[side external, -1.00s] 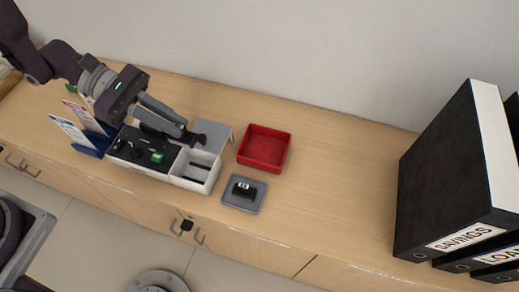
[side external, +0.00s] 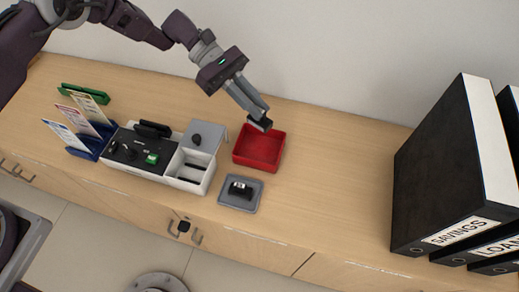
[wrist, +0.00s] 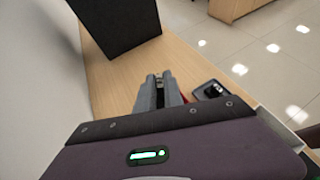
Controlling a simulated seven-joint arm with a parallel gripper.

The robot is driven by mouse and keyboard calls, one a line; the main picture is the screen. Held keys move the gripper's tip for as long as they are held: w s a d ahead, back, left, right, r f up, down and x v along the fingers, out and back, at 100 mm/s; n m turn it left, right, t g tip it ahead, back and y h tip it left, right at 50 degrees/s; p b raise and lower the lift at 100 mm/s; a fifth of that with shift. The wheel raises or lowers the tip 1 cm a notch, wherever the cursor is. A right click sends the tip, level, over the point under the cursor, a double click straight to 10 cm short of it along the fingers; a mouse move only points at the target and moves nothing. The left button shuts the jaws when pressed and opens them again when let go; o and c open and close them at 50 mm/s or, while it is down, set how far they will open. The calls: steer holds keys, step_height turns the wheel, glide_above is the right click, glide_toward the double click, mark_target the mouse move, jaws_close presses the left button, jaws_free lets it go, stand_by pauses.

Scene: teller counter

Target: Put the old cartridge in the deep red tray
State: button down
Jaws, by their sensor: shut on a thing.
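My gripper (side external: 258,114) is shut on a small black cartridge (side external: 261,124). It holds it over the back edge of the deep red tray (side external: 258,150). The gap between cartridge and tray is hard to judge. The visible tray floor looks empty. In the wrist view my gripper's fingers (wrist: 161,90) close on a dark sliver, and they hide most of the red tray (wrist: 187,98). A second black cartridge (side external: 239,188) with a light label sits in a shallow grey tray (side external: 248,206) in front of the red one.
A white machine (side external: 198,185) with a black top and an open grey lid (side external: 207,136) stands left of the trays. A leaflet holder (side external: 85,152) is farther left. Tall black binders (side external: 445,165) stand at right. The counter between red tray and binders is clear.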

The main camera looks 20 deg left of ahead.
step_height(320, 180, down, 12)
steer(key=shift+f, duration=0.1)
steer(key=c, duration=1.5)
jaws_free()
steer(key=shift+f, duration=0.15)
steer(key=shift+o, duration=0.2)
